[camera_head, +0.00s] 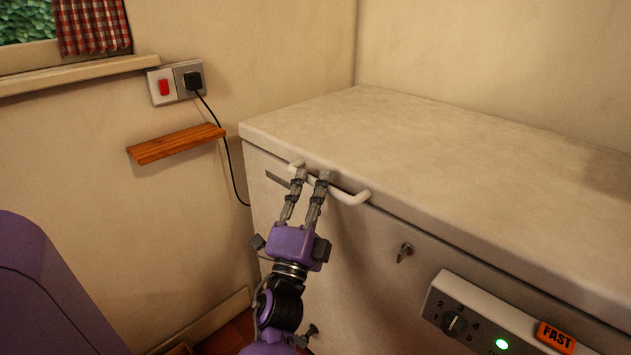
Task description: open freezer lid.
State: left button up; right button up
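The white chest freezer stands on the right in the head view, with its lid (420,140) down and flat. A pale bar handle (348,196) runs along the lid's front edge. My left gripper (312,175) is at the handle's left half, its two fingers apart and side by side along the bar. The fingertips overlap the handle and reach the lid edge; whether they touch it I cannot tell. Nothing shows between the fingers. My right gripper is not in view.
A keyhole lock (405,252) and a control panel (480,320) with a dial are on the freezer's front. A small wooden shelf (176,144) and a socket (176,82) with a plugged cable are on the left wall. The lid top is bare.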

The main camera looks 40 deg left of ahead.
pick_arm(q)
jog(key=shift+w+a+r, duration=0.2)
jog(key=shift+w+r, duration=0.1)
jog(key=shift+w, duration=0.15)
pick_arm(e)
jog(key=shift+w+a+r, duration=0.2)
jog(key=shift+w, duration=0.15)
pick_arm(q)
jog(key=shift+c, duration=0.2)
grip_shut()
